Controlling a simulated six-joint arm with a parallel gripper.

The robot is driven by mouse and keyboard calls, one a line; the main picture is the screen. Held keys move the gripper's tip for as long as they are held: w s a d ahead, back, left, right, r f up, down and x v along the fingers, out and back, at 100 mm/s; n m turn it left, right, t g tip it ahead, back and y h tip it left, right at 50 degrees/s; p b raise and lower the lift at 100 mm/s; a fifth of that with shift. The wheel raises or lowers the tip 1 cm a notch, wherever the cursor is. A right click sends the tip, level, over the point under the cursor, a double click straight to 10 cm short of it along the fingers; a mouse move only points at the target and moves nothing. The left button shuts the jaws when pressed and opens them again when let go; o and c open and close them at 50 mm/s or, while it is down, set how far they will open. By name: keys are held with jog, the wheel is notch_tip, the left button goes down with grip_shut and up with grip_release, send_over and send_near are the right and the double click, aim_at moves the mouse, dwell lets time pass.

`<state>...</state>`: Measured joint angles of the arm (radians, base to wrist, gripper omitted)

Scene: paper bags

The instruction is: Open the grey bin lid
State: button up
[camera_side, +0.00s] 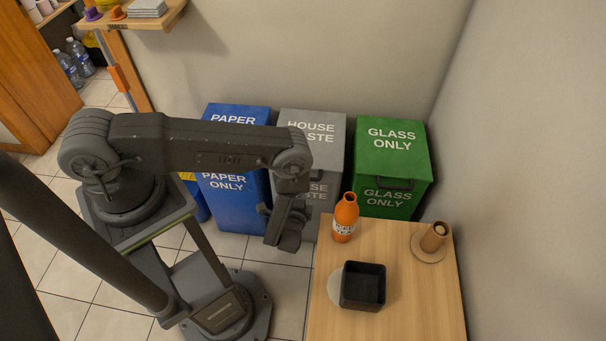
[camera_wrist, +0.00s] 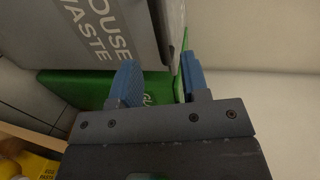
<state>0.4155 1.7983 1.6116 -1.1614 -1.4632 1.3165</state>
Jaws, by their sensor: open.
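The grey bin (camera_side: 322,128), lettered house waste, stands between a blue and a green bin. Its lid looks shut, and my arm covers part of its top and front. In the wrist view, the grey bin (camera_wrist: 115,30) fills the upper left, its lettering turned sideways. My gripper (camera_wrist: 160,82) is open, with two blue fingers apart and nothing held between them. The fingers point toward the grey bin's edge, with green bin surface behind them. In the side view, my gripper (camera_side: 284,232) hangs in front of the grey bin; its fingertips and any grey handle are hard to make out.
The blue paper bin (camera_side: 237,115) is left and the green glass bin (camera_side: 392,150) right. A wooden table (camera_side: 420,310) at front right holds an orange bottle (camera_side: 345,217), a black square container (camera_side: 363,286) and a brown cup (camera_side: 434,237). A wall stands behind the bins.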

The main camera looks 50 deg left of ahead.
jog(key=x, duration=1)
jog(key=shift+w+a, duration=0.1)
jog(key=shift+c, duration=0.4)
jog(key=shift+f, duration=0.1)
grip_shut()
